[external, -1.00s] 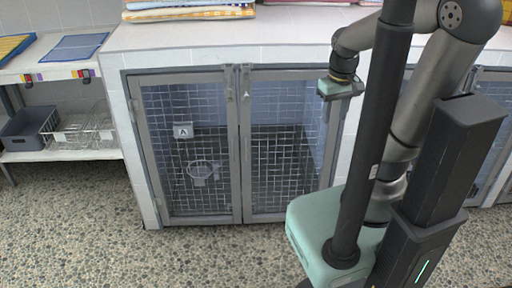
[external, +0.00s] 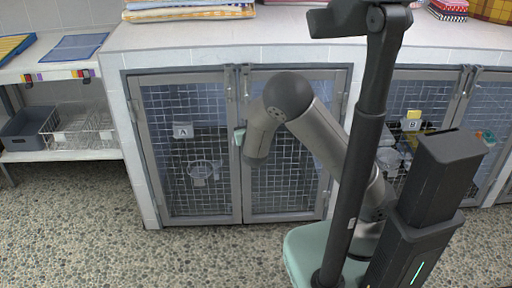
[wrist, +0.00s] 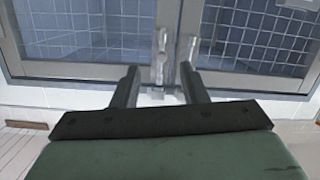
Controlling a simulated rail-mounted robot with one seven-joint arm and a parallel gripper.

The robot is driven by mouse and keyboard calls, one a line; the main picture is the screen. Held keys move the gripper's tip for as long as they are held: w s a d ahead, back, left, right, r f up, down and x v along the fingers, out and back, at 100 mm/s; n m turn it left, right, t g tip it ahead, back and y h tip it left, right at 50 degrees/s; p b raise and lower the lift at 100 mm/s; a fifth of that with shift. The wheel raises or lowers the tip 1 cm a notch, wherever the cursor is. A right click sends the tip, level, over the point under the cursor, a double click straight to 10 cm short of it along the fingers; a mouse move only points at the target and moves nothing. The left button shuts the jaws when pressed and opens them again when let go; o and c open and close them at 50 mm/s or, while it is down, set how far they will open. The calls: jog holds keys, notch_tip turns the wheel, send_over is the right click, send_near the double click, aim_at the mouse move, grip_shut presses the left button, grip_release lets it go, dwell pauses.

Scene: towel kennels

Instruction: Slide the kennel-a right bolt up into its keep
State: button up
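Kennel A is the double-door mesh kennel (external: 190,165) with an "A" sign (external: 182,131) inside its left door. Two slim upright bolts sit at the top of its doors, where they meet: the left bolt (external: 229,82) and the right bolt (external: 246,84). The wrist view seems upside down, so I take its left-hand bolt (wrist: 160,52) as the right one; the other (wrist: 189,50) is beside it. My gripper (wrist: 159,72) is open, fingers apart, facing the bolts with the right bolt between its finger lines. Contact cannot be told. In the external view the fingers are hidden.
The white counter (external: 290,36) overhangs the kennels and carries folded towels (external: 188,10). A second kennel with a "B" sign (external: 411,124) is at right. A shelf (external: 62,155) with a grey bin (external: 29,128) and wire basket (external: 82,128) stands at left.

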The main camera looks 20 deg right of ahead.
aim_at(246, 97)
jog(key=shift+t, duration=0.8)
jog(key=w, duration=0.5)
jog(key=w+d+r+b, duration=0.1)
jog(key=w, duration=0.5)
jog(key=w+d+b, duration=0.1)
jog(key=w, duration=0.4)
jog(key=shift+w+d+r, duration=0.2)
jog(key=shift+r, duration=0.05)
jog(key=shift+h, duration=0.4)
grip_shut()
